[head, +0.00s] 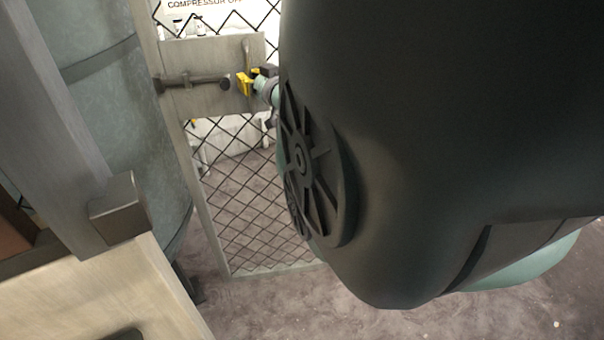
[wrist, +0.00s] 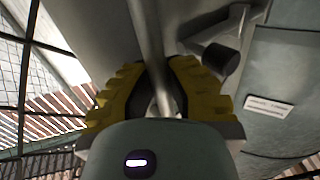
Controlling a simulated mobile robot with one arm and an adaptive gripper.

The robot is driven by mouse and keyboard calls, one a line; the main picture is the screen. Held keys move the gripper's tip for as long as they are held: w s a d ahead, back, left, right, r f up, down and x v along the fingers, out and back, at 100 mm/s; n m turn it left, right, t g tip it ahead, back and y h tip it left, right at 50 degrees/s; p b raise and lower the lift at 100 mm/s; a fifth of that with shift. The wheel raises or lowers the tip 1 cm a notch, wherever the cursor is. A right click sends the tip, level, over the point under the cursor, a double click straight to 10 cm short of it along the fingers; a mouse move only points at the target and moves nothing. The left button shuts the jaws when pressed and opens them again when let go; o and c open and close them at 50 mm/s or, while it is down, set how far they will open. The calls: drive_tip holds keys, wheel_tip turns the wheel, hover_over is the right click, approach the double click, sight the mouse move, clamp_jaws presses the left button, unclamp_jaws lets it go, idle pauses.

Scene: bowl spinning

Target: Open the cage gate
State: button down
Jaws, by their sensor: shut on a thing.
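The cage gate (head: 236,215) is a dark wire-mesh panel in a pale metal frame. A metal latch plate (head: 185,103) on it carries a dark sliding bolt (head: 193,83) with a round knob. The knob also shows in the wrist view (wrist: 221,58). My gripper (head: 249,82) is at the plate's right side, its yellow fingertips just right of the knob. In the wrist view my gripper (wrist: 160,92) is shut on a thin metal bar, the gate handle (wrist: 147,35). My arm hides the gate's right part in the head view.
A grey metal tank (head: 130,130) stands left of the gate behind a grey post (head: 62,130). A pale wooden surface (head: 100,295) is at lower left. White equipment with a sign (head: 205,5) shows through the mesh. Bare floor (head: 270,300) lies in front of the gate.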

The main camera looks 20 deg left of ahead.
drive_tip(key=b, duration=0.1)
drive_tip(key=w+b, duration=0.2)
drive_tip(key=b, duration=0.1)
drive_tip(key=shift+w+a+h, duration=0.2)
drive_tip(key=shift+a+h, duration=0.05)
drive_tip(key=shift+h, duration=0.05)
drive_tip(key=c, duration=0.9)
unclamp_jaws()
drive_tip(key=shift+s+a+r, duration=0.1)
drive_tip(key=shift+a+r, duration=0.05)
drive_tip(key=shift+r, duration=0.05)
drive_tip(key=shift+c, duration=0.2)
